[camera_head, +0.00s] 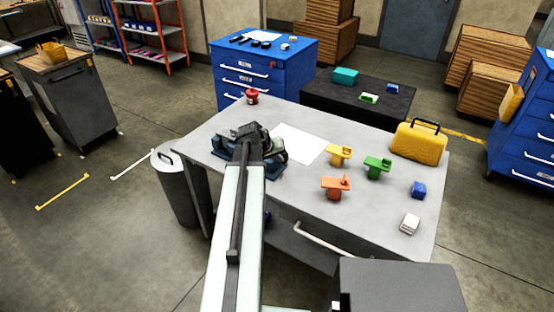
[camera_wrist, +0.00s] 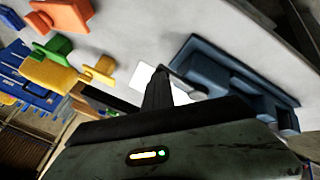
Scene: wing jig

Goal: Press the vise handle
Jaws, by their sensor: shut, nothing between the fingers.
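The blue vise (camera_head: 222,151) stands on the grey workbench (camera_head: 300,192), near its left side. My gripper (camera_head: 248,140) is over the vise and hides much of it in the head view. In the wrist view the vise's blue body (camera_wrist: 232,82) lies just right of my gripper (camera_wrist: 160,88). My gripper's dark fingers are shut with nothing between them. A thin dark bar (camera_wrist: 186,80) shows beside the fingertips; it may be the vise handle. I cannot tell whether the fingers touch it.
A white sheet (camera_head: 298,143) lies right of the vise. Yellow (camera_head: 339,154), green (camera_head: 377,167) and orange (camera_head: 335,187) parts stand further right, with a yellow case (camera_head: 418,141) behind. A red object (camera_head: 252,96) sits at the back left corner. A grey bin (camera_head: 178,190) stands left of the bench.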

